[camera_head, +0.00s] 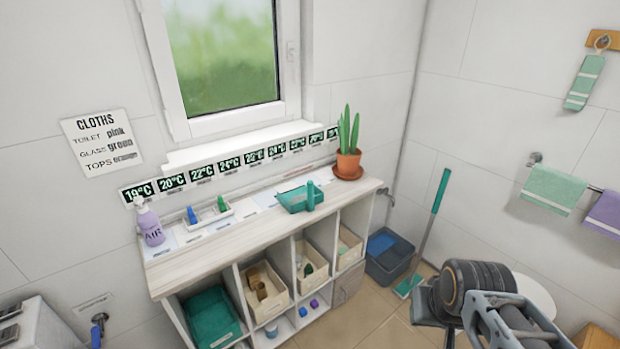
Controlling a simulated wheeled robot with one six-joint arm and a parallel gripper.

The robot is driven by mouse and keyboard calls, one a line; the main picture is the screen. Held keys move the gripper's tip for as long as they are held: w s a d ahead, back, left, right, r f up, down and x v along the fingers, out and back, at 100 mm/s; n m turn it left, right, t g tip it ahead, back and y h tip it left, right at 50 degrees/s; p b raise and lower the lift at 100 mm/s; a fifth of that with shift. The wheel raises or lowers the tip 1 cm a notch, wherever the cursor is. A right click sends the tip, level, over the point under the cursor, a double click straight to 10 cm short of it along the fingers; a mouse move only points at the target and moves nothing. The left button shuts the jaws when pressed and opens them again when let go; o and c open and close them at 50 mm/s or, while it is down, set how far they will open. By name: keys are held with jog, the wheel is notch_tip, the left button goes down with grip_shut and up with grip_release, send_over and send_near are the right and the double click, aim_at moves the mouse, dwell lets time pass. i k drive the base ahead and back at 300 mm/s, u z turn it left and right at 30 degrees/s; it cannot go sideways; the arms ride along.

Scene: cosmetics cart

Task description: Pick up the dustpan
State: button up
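A teal dustpan-like piece (300,198) lies on the top of the white shelf unit, right of its middle. It has a shallow open pan and a short upright teal part at its right side. My arm is at the lower right, well apart from the shelf top. A dark piece at its end (426,309) seems to be my gripper. Its fingers cannot be made out, so I cannot tell whether it is open or shut. It is far from the teal piece and not touching it.
The shelf top (190,262) also holds a purple bottle (150,228), a small white tray (206,217) with blue and green items, and a potted plant (348,150). A teal-handled broom (430,225) leans at the corner beside a dark bin (388,262). Floor shows before the shelf.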

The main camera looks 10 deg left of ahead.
aim_at(298, 199)
jog(key=i, duration=1.65)
jog(key=u, duration=3.35)
